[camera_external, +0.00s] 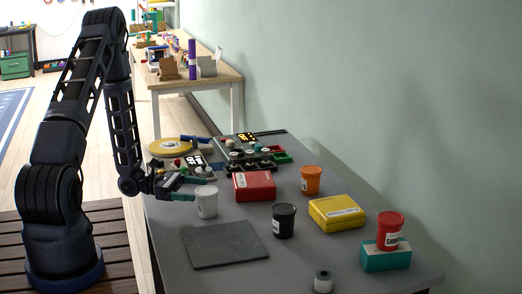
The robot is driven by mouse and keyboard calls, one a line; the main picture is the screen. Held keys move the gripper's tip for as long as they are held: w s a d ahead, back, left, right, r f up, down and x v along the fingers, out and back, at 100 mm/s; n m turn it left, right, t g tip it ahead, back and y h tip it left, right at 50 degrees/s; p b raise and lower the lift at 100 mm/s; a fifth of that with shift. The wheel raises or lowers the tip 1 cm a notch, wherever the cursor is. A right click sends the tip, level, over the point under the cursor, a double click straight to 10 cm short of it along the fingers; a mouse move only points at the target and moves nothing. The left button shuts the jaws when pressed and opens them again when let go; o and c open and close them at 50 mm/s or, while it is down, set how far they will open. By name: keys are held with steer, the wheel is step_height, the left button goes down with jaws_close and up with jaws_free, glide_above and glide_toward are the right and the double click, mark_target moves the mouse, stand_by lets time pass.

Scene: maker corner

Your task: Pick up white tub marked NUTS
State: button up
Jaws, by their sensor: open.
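A white tub (207,203) stands upright on the grey table, near its left edge. Its label is too small to read in this view. My gripper (192,189) is open, with teal fingers pointing right at the tub from its left. The fingertips are very close to the tub's left side; I cannot tell whether they touch it or reach around it. Nothing shows held between the fingers.
A grey mat (224,246) lies in front of the tub, a red box (254,187) behind right. A black tub (284,221), orange tub (311,181) and yellow box (337,213) stand farther right. A red tub (390,231) sits on a teal box (386,261).

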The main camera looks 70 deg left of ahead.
mark_target(205, 190)
steer(key=x, duration=0.4)
steer(key=shift+w+a, duration=0.15)
steer(key=shift+w, duration=0.1)
steer(key=c, duration=1.4)
